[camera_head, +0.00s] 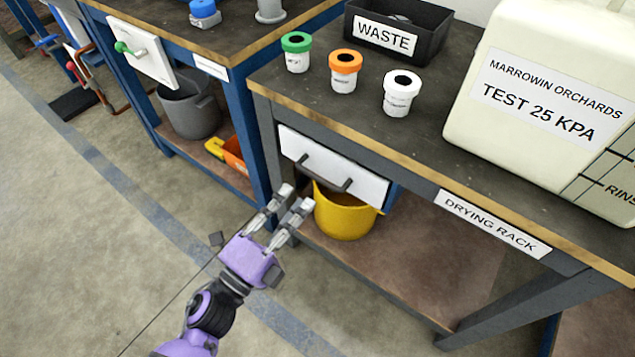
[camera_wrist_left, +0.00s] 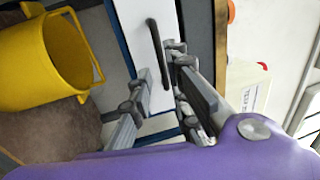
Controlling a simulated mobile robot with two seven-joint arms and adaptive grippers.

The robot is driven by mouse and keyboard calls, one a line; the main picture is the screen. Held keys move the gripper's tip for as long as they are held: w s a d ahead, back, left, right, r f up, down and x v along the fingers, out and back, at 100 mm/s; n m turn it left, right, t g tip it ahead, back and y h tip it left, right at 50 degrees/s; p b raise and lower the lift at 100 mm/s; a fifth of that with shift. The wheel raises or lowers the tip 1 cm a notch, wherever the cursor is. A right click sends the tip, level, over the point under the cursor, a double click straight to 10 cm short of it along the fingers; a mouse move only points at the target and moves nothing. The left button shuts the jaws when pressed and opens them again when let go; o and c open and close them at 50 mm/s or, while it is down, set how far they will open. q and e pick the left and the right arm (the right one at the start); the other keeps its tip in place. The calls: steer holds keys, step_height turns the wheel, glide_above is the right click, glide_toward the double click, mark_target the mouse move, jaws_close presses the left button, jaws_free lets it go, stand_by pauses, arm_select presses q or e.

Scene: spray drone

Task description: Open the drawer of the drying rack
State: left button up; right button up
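The drying rack is the bench labelled DRYING RACK (camera_head: 494,222). Its white drawer front (camera_head: 358,186) sits under the bench top and looks closed. A dark bar handle (camera_head: 325,172) runs across the drawer front; it also shows in the left wrist view (camera_wrist_left: 158,50). My left gripper (camera_head: 297,198) is open, below and left of the handle in the head view. In the left wrist view its fingers (camera_wrist_left: 160,85) point toward the drawer front, with the handle's near end close to the fingertips. Contact cannot be told. My right gripper is not in view.
A yellow bucket (camera_head: 345,216) stands on the shelf just below the drawer. Green (camera_head: 296,52), orange (camera_head: 345,70) and white (camera_head: 401,92) lidded cups, a black WASTE bin (camera_head: 425,32) and a large cream tank (camera_head: 560,60) stand on top.

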mark_target(316, 176)
arm_select(q)
steer(key=x, duration=0.7)
steer(key=shift+w+d+r, duration=0.15)
steer(key=shift+w+d, duration=0.05)
steer(key=shift+w, duration=0.1)
steer(key=shift+c, duration=0.2)
jaws_close()
